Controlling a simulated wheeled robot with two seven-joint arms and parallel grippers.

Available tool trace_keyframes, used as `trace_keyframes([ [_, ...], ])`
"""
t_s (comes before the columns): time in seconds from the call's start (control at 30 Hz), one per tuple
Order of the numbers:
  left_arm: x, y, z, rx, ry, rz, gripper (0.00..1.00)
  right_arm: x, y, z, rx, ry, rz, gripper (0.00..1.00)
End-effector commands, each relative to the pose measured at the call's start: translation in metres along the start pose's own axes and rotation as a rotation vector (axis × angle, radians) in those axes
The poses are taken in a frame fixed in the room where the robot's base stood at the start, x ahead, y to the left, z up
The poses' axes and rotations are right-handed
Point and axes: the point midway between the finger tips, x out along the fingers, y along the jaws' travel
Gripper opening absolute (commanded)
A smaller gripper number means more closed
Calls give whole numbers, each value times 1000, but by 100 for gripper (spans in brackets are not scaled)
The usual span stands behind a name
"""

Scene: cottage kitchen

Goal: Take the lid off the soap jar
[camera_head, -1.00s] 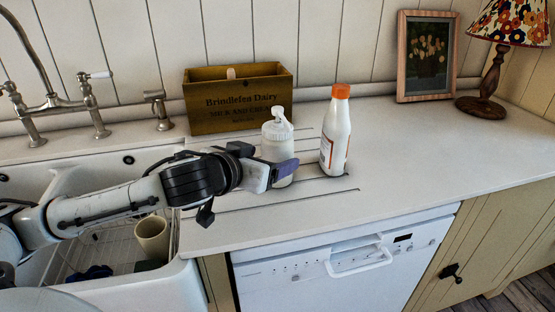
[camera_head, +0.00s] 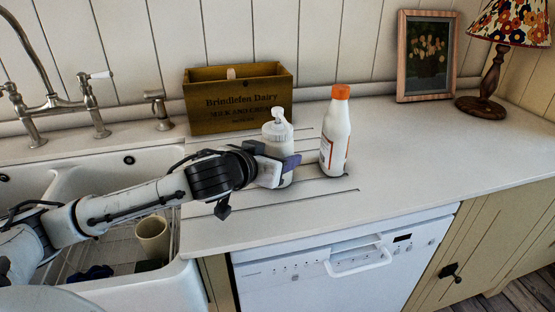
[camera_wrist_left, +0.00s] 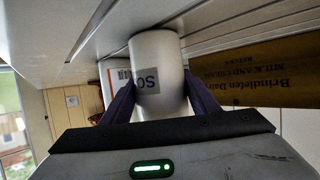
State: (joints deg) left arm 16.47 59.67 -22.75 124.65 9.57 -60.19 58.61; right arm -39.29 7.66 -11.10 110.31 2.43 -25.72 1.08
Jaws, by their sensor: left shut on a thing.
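The lid is on the jar. My left gripper (camera_head: 291,165) comes in from the left and is shut on the jar's body, below the lid. In the left wrist view the jar (camera_wrist_left: 158,55), with a grey label reading "SO", sits between the two dark fingers (camera_wrist_left: 158,100). The lid is out of sight in that view. My right gripper is not in view.
A white bottle with an orange cap (camera_head: 336,132) stands close right of the jar. A wooden dairy crate (camera_head: 237,117) is behind it. The sink (camera_head: 100,176), holding a beige cup (camera_head: 152,236), is at the left.

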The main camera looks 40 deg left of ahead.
Motion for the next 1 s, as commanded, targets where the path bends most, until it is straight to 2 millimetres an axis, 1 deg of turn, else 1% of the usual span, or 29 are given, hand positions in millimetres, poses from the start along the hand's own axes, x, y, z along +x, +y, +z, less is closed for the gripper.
trace_keyframes([
  [0.17, -2, 0, -5, 0, 5, 0, 20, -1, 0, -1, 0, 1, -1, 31],
  [0.23, -4, 0, -12, -1, 7, 0, 20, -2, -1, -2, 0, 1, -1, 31],
  [0.37, -13, 0, -34, -2, 10, 0, 20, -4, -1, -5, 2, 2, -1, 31],
  [0.5, -24, 0, -61, -2, 11, 0, 20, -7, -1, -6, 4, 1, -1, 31],
  [0.6, -31, 0, -77, -1, 10, 0, 20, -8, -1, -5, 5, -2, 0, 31],
  [0.7, -35, 0, -88, -2, 8, -1, 20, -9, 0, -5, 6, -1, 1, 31],
  [0.83, -38, 0, -94, -2, 6, 0, 20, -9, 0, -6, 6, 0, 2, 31],
  [1.0, -39, 0, -95, -1, 4, -1, 20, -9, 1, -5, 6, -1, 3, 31],
])
